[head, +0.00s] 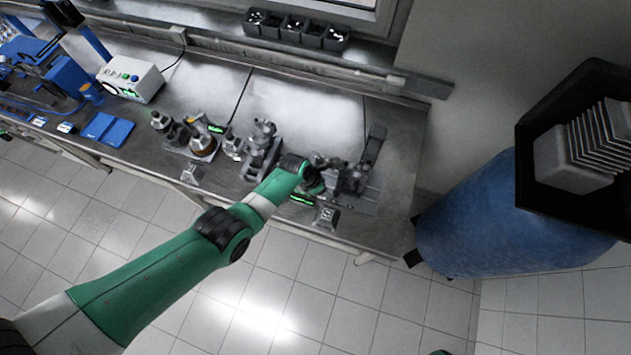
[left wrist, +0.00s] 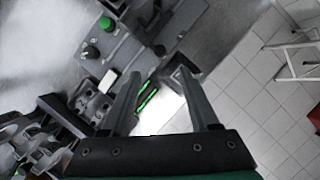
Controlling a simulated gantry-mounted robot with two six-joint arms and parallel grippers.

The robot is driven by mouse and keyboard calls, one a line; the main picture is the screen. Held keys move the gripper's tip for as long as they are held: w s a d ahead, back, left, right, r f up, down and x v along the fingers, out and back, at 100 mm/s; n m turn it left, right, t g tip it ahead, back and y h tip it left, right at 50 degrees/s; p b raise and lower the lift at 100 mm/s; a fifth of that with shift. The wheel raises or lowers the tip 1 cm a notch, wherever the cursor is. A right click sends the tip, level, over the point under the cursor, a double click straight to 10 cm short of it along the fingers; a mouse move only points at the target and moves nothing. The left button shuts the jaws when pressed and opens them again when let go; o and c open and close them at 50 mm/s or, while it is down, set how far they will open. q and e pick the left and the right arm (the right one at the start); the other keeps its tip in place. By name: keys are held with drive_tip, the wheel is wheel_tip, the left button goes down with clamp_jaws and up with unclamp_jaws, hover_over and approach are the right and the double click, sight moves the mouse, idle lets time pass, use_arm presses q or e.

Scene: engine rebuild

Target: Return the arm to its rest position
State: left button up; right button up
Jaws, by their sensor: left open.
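My green left arm comes in from the lower left of the head view and reaches over the workbench (head: 398,190). Its gripper end (head: 318,185) is over the engine parts near the bench's right end; the fingers are hard to make out there. In the left wrist view the left gripper (left wrist: 165,88) is open, its two grey fingers apart with nothing between them but a view of a green-lit display (left wrist: 146,98), grey fixture and bright floor beyond. My right gripper is not in view.
Metal engine parts (head: 262,140) stand left of the arm's end. A white control box (head: 130,78), blue tray (head: 108,129) and blue equipment are farther left. Small black bins (head: 296,29) sit on the back ledge. A blue drum (head: 500,225) and black crate (head: 528,160) stand right.

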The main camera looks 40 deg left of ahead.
use_arm(q)
drive_tip(key=shift+w, duration=0.1)
idle(0.3)
drive_tip(key=w+r+m+t, duration=0.3)
drive_tip(key=w+r+m, duration=0.3)
drive_tip(key=r, duration=0.5)
drive_tip(key=w+r+m+t, duration=0.35)
drive_tip(key=w+r, duration=0.35)
drive_tip(key=r, duration=0.4)
wheel_tip(320, 180, up, 22)
drive_tip(key=d+m+t, duration=0.1)
drive_tip(key=m+t, duration=0.5)
drive_tip(key=m, duration=0.2)
drive_tip(key=s+d+r+m+t, duration=0.1)
drive_tip(key=s+r+m+t, duration=0.3)
drive_tip(key=r, duration=0.6)
drive_tip(key=s+r+m+t, duration=0.2)
drive_tip(key=s+r+m, duration=0.25)
drive_tip(key=r, duration=0.55)
drive_tip(key=s+r+m+t, duration=0.5)
drive_tip(key=s+r, duration=0.6)
drive_tip(key=s, duration=0.4)
